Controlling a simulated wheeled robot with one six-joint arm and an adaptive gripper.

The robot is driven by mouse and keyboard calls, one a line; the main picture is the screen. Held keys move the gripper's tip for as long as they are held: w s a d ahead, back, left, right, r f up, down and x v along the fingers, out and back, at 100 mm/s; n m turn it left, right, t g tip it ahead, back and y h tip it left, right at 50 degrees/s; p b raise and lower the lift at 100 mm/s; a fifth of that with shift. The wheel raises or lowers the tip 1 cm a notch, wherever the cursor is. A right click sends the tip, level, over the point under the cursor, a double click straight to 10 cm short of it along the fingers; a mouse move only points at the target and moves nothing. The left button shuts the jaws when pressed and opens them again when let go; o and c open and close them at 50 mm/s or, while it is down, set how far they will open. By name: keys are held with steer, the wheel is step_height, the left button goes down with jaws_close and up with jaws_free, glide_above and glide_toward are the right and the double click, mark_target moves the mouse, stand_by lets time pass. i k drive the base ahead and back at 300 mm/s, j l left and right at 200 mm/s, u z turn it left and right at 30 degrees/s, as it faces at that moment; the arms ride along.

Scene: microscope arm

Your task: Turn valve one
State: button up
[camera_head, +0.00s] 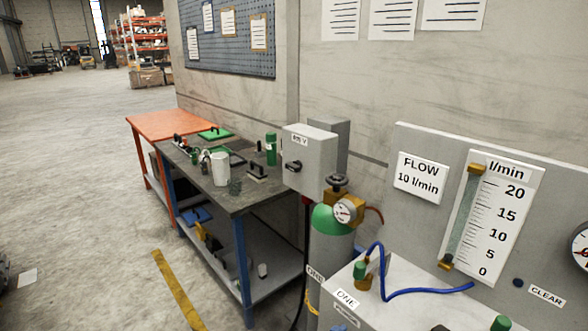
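A small valve with a green knob (360,270) on a brass body (362,283) stands on the pale bench top at the lower middle right. A label (347,298) that seems to read "ONE" is just in front of it. A blue hose (420,291) runs from this valve to the right toward the panel. Another green knob (501,323) is cut off at the bottom edge. The flow gauge (490,215) has a scale from 0 to 20 l/min; its float is too small to read surely. My gripper is not in view.
A green-topped gas cylinder (331,240) with a round dial (345,211) and dark handwheel (337,181) stands left of the valve. A grey switch box (309,160) is above it. A cluttered workbench (236,201) is further left. Open floor (85,200) lies at the left.

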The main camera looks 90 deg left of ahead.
mark_target(336, 180)
steer(key=u, duration=2.05)
